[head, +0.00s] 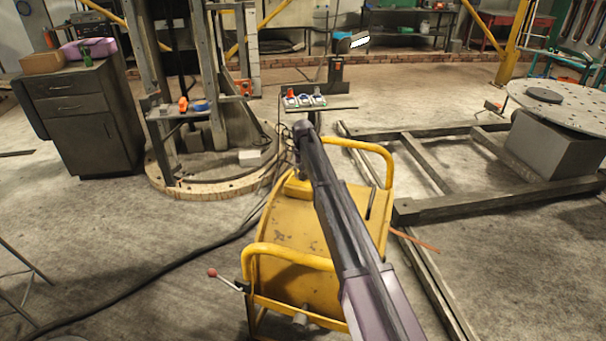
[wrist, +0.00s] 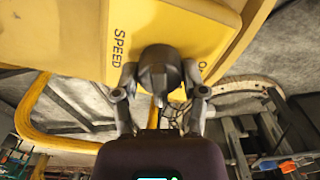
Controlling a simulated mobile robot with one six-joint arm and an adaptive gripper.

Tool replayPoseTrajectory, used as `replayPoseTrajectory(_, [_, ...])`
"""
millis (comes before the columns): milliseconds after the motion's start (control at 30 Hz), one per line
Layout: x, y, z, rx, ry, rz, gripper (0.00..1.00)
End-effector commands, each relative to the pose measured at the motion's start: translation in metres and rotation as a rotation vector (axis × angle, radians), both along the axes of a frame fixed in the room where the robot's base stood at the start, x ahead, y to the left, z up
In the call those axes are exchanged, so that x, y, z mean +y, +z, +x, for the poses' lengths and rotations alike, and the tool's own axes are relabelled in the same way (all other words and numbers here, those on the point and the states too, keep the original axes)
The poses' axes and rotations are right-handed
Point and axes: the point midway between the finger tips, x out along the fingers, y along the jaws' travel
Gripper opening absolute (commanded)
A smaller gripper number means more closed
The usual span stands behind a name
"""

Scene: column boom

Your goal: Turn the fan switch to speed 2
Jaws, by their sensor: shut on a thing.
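The fan switch, a dark round knob (wrist: 158,66), sits on a yellow panel (wrist: 200,28) in the wrist view. The word SPEED is printed to its left, and a partly hidden mark shows to its right. My gripper (wrist: 160,82) has one finger on each side of the knob and is shut on it. A narrow tip of the knob points down in the picture, toward my gripper's palm. I cannot read which setting it is at. In the head view my arm covers part of the yellow fan machine (head: 285,235); the knob cannot be made out there.
Yellow tube handles (head: 290,255) surround the machine, and a red-tipped lever (head: 213,273) sticks out at its left. A small shelf (head: 325,107) with several items stands behind. A grey metal frame (head: 460,203) lies at the right. A cable (head: 170,262) crosses the floor at the left.

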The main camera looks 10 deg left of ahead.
Motion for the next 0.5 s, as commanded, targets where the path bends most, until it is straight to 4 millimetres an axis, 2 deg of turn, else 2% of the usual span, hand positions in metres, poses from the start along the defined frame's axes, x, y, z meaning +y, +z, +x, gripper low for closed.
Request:
replayPoseTrajectory(200, [-0.0004,-0.0005,-0.0022,0.004,-0.183,-0.001,0.08])
replayPoseTrajectory(500, [0.0000,-0.0005,-0.0024,0.004,-0.338,0.000,0.08])
